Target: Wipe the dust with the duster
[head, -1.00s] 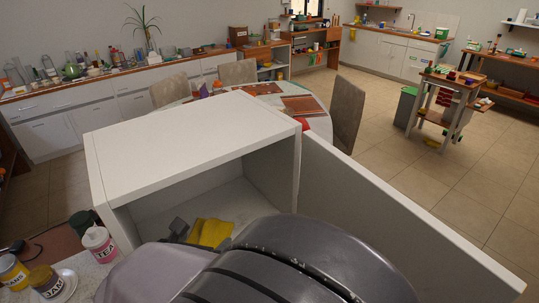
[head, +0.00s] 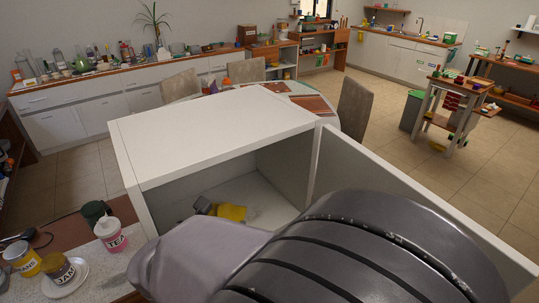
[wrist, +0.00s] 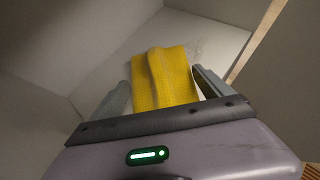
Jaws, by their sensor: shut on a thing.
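The yellow duster (wrist: 165,75) is held between the two fingers of my gripper (wrist: 163,88), which is shut on it. In the head view the duster (head: 232,212) shows inside the open white cabinet (head: 215,132), low over its floor. One dark fingertip shows at its left; my arm hides the rest of the gripper. A faint grey patch, perhaps dust (wrist: 199,48), lies on the cabinet floor just beyond the duster's right side in the wrist view. I cannot tell whether the duster touches the floor.
The cabinet's side walls and top enclose the gripper closely; its open door (head: 400,190) stands out to the right. A TEA jar (head: 110,235), a JAM jar (head: 58,270) on a saucer, a BEANS can (head: 22,257) and a dark green cup (head: 95,211) stand left of the cabinet.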

